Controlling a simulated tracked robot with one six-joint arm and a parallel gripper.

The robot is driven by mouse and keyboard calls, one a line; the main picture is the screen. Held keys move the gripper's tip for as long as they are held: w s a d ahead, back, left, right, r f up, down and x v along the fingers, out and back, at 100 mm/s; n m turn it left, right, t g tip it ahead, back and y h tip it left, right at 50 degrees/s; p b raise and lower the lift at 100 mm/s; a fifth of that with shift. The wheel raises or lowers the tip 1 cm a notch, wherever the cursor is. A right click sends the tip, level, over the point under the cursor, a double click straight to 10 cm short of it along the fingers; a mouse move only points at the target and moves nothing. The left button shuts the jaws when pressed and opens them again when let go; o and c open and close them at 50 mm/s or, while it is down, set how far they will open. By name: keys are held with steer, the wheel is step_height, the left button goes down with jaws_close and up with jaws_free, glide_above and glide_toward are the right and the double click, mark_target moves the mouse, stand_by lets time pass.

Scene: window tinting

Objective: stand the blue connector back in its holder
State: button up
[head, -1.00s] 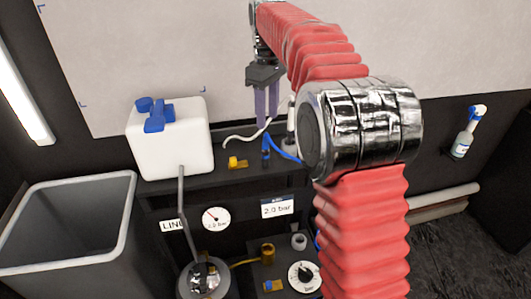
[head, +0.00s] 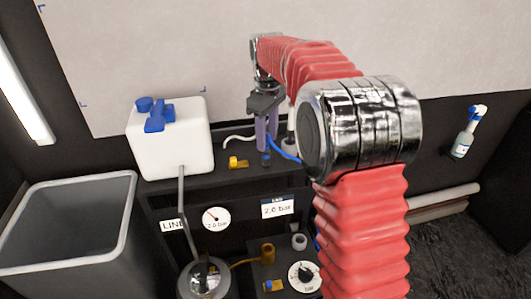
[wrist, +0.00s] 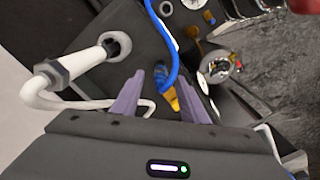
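The blue connector (head: 266,160) is at the end of a blue hose on the dark shelf. In the head view it shows below my gripper's fingertips and looks roughly upright. In the wrist view the hose end (wrist: 165,86) comes down between the two purple fingers. My gripper (head: 267,143) points down, its fingers on either side of the connector, with a gap left between them. It also shows in the wrist view (wrist: 161,73), open. The connector's upper part is mostly hidden by the fingers. I cannot tell which fitting is its holder.
A yellow fitting (head: 237,163) is on the shelf left of the connector. A white hose fitting stands in a white ring (wrist: 117,45) close by. A white jug (head: 170,140) stands at left. Below are a brass fitting (head: 267,253), an empty pale ring (head: 299,242) and a dial (head: 304,276).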

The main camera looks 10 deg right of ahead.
mark_target(266, 152)
step_height(266, 152, down, 5)
steer(key=shift+a+r, duration=0.1)
steer(key=shift+a, duration=0.05)
steer(key=shift+c, duration=0.2)
stand_by(0.4)
steer(key=shift+w, duration=0.1)
jaws_close()
